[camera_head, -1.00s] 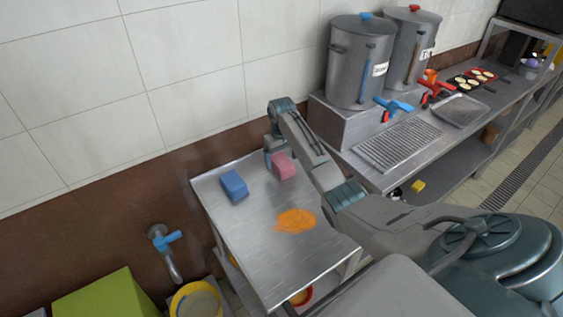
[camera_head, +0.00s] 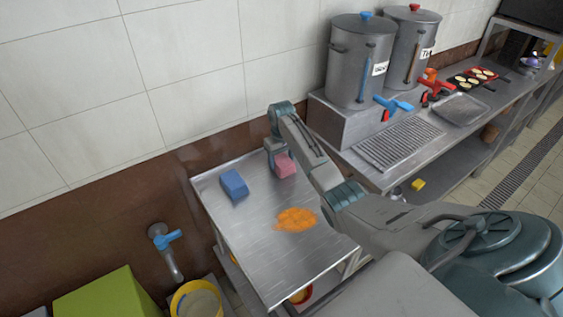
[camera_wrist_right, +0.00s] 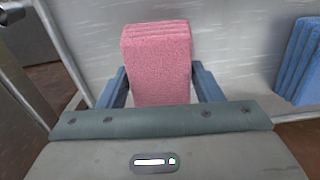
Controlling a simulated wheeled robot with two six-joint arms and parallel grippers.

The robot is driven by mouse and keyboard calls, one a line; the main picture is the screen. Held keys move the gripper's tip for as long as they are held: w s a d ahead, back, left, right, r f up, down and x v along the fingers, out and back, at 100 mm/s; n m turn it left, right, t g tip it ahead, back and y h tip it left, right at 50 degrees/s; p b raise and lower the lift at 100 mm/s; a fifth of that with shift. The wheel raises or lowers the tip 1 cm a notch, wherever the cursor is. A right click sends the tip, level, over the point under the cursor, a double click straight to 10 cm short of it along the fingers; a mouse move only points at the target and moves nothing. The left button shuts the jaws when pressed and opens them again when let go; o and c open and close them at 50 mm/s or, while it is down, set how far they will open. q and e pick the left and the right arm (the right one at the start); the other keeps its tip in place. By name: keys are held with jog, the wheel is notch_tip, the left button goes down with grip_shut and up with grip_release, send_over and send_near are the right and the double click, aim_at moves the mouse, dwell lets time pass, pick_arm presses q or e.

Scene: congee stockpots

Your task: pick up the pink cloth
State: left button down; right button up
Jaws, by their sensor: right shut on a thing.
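The pink cloth (camera_head: 285,166) is a folded block at the back of the steel table (camera_head: 262,243). In the right wrist view the cloth (camera_wrist_right: 158,62) stands between the two blue-grey fingers. My right gripper (camera_head: 277,157) is shut on it, with a finger against each side. I cannot tell whether the cloth touches the tabletop or is just above it. My left gripper is not in view.
A blue folded cloth (camera_head: 234,186) lies to the left on the same table, and an orange spill (camera_head: 296,220) is nearer the front. Two steel stockpots (camera_head: 357,62) with taps stand on a raised block at the right. A wall tap (camera_head: 165,240) is at the left.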

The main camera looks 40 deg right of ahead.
aim_at(281, 158)
notch_tip(281, 158, up, 3)
jog(key=shift+w+b, duration=0.1)
jog(key=shift+b, duration=0.9)
jog(key=s+a, duration=0.1)
jog(key=s, duration=0.1)
jog(key=s+a+b, duration=0.1)
jog(key=s+a, duration=0.2)
jog(key=s, duration=0.2)
jog(key=shift+a+r, duration=0.3)
jog(key=shift+r, duration=0.1)
jog(key=s+a+p, duration=0.1)
jog(key=s+a+r+p, duration=0.1)
jog(key=s, duration=0.1)
jog(key=s+a+p, duration=0.1)
jog(key=s, duration=0.1)
jog(key=shift+s+a+r+p, duration=0.1)
jog(key=shift+a+r+p, duration=0.05)
jog(key=shift+a+p, duration=0.25)
jog(key=shift+s+a, duration=0.25)
jog(key=shift+s, duration=0.25)
jog(key=shift+a, duration=0.1)
